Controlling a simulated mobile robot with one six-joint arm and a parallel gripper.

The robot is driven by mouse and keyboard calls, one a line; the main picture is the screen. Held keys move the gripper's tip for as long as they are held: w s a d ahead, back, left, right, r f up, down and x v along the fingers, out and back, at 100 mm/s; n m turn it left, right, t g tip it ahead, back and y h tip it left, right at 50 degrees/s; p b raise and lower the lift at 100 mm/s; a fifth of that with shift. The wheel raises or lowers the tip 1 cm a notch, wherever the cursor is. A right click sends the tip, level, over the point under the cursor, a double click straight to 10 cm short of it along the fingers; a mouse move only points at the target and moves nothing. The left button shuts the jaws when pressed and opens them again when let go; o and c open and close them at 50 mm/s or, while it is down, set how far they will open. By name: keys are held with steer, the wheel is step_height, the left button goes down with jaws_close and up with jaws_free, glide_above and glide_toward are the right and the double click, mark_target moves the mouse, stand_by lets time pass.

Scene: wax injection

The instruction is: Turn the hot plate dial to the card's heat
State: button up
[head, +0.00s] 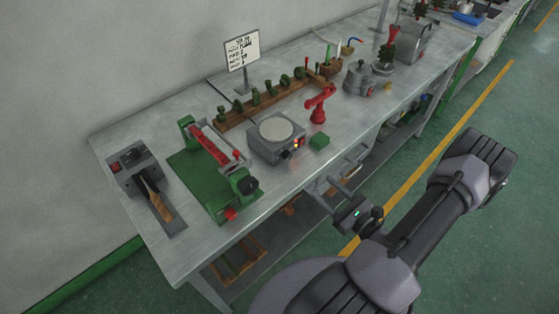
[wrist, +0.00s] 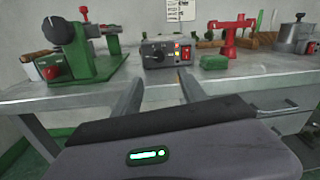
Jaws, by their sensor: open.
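The hot plate (head: 262,148) is a grey box with a round pale top, standing on the bench. Its dark dial (head: 286,155) is on the front face, beside red and yellow lights. In the wrist view the hot plate (wrist: 165,42) is straight ahead, and its dial (wrist: 151,58) faces me. The white card (head: 242,49) stands on a post behind it; its writing is too small to read. In the wrist view only the lower part of the card (wrist: 181,10) shows. My gripper (head: 342,168) is open and empty at the bench's front edge, apart from the dial.
A green block (head: 319,141) and a red clamp-like tool (head: 319,104) stand right of the hot plate. A green machine with a black knob (head: 248,185) stands left of it. A grey pot (head: 359,80) is farther right. The bench strip before the hot plate is clear.

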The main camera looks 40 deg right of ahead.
mark_target(289, 158)
steer(key=w, duration=0.5)
steer(key=w+b, duration=0.1)
steer(key=w, duration=0.3)
steer(key=w+b, duration=0.1)
steer(key=w, duration=0.4)
steer(key=shift+w+a, duration=0.3)
steer(key=shift+c, duration=0.2)
jaws_close()
